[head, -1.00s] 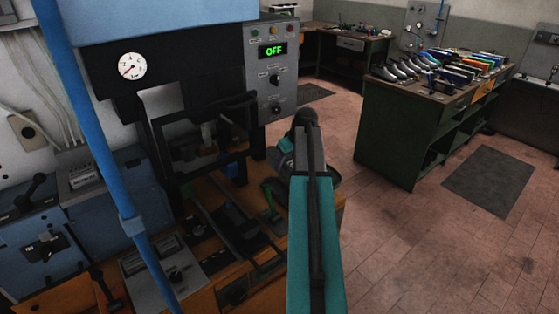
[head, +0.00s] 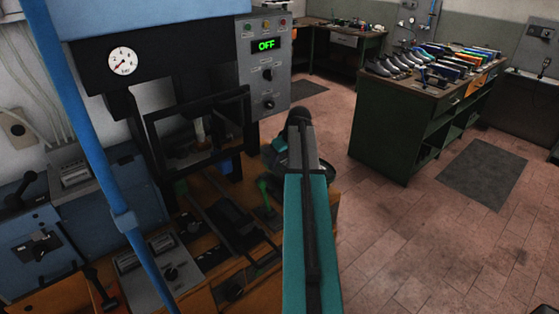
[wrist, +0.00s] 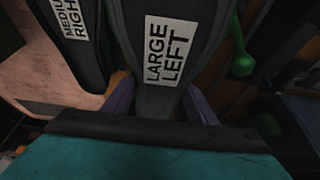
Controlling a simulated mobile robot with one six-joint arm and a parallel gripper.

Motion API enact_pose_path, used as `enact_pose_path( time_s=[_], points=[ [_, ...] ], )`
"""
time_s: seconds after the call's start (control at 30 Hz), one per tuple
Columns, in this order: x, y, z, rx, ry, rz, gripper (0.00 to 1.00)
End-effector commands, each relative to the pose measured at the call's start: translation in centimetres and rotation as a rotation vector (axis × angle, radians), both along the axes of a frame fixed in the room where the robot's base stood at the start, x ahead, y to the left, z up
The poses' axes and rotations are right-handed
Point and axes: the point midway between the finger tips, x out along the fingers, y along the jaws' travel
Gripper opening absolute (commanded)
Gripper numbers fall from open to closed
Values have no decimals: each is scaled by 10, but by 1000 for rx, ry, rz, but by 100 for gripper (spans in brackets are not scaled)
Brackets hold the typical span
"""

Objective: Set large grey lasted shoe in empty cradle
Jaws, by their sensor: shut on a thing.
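In the wrist view a dark grey shoe-shaped piece labelled LARGE LEFT (wrist: 170,48) sits between the purple fingers of my gripper (wrist: 160,103). The fingers are shut on it, one on each side. Its far end runs out of the top of the picture. In the head view my teal arm hides most of the gripper and the held shoe. The press (head: 207,48) stands at the left with a black frame (head: 150,140) around its opening. I cannot make out clearly which part is the empty cradle.
A dark piece labelled MEDIUM RIGHT (wrist: 72,35) lies close left of the held shoe. A green-knobbed lever (wrist: 241,62) is close on its right. A blue pipe (head: 90,150) crosses the head view.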

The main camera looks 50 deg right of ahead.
Motion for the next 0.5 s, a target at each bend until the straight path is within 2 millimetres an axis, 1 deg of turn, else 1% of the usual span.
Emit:
enact_pose_path(
  time_s=[0.5],
  points=[
    [1, 1, -27, -2, -3, 1, 21]
  ],
)
